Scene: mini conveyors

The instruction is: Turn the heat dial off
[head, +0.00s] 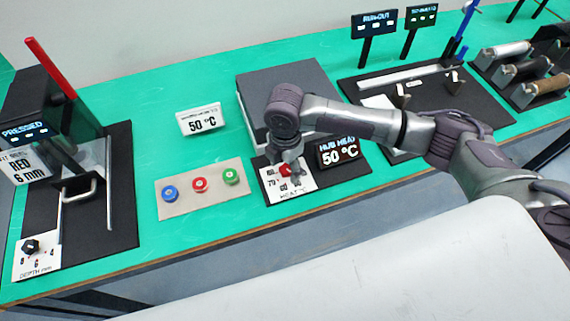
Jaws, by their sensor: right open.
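The heat dial (285,170) is a small red knob on a white plate labelled HEAT, with numbers around it. My right gripper (290,173) comes down over it, jaws open, and partly hides the knob and its numbers. I cannot tell whether the fingers touch the knob, nor where its pointer stands. The dark display (338,152) beside it reads "HUB HEAT 50 °C". My left gripper is not in view.
A beige panel (180,211) with blue, red and green buttons lies left of the dial. A small sign (203,120) reads 50 °C. A dark grey box (270,84) stands behind the dial. A press station with a depth dial (31,247) is at far left.

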